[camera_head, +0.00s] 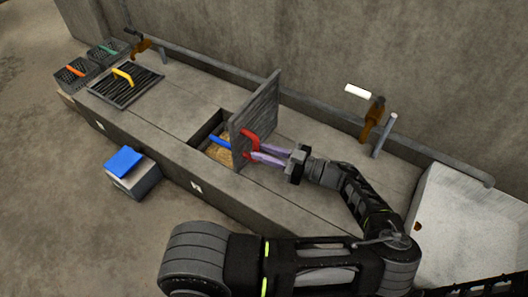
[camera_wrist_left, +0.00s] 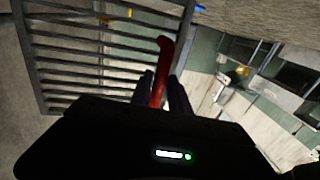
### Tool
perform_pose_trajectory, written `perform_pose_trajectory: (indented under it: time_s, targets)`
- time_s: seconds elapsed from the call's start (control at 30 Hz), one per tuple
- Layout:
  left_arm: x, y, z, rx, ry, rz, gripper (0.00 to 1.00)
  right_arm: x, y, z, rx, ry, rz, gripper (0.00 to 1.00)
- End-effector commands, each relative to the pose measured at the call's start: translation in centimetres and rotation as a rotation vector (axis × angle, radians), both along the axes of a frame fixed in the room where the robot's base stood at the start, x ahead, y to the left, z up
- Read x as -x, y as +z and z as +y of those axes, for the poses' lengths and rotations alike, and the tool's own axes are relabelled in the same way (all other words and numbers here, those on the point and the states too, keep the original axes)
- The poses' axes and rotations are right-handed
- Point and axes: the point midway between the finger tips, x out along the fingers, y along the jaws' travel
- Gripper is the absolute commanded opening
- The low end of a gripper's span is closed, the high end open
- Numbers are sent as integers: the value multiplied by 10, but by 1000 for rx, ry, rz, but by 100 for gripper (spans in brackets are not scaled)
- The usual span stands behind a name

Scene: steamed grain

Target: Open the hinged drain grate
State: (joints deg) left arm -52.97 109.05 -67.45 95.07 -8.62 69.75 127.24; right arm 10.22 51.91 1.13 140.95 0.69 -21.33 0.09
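The drain grate (camera_head: 258,108) stands nearly upright on edge beside a rectangular opening (camera_head: 207,128) in the concrete ledge. Its slats (camera_wrist_left: 85,55) fill the left of the left wrist view. A red handle (camera_head: 248,138) sits low on its face. My left gripper (camera_head: 262,153) is at this handle with its two purple fingers. In the left wrist view the red handle (camera_wrist_left: 160,66) passes between the fingers, which look shut on it. Straw-coloured material (camera_head: 216,152) and a blue bar (camera_head: 219,141) show in the opening, partly hidden by the grate. My right gripper is not in view.
A dark grate with a yellow handle (camera_head: 124,88) lies at the ledge's left end, near two small boxes (camera_head: 78,72). A blue-topped block (camera_head: 133,172) stands on the floor in front. A wall, pipe and brown valve (camera_head: 372,118) run behind.

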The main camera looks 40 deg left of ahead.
Motion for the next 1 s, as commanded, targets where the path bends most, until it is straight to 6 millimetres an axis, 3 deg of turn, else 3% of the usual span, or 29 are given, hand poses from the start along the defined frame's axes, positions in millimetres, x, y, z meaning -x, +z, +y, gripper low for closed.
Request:
perform_pose_trajectory:
  time_s: [0.2,0.57,0.73,0.87,1.0]
  targets:
    - [0,0,0,-1,1,0,40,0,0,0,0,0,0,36]
    - [-2,-1,-5,-1,1,0,40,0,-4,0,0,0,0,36]
    - [-8,-4,-25,0,-2,-1,40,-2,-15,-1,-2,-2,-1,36]
    - [-16,-2,-49,1,-3,0,40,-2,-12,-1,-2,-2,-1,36]
    - [-18,1,-58,-12,0,-1,40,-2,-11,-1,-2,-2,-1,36]
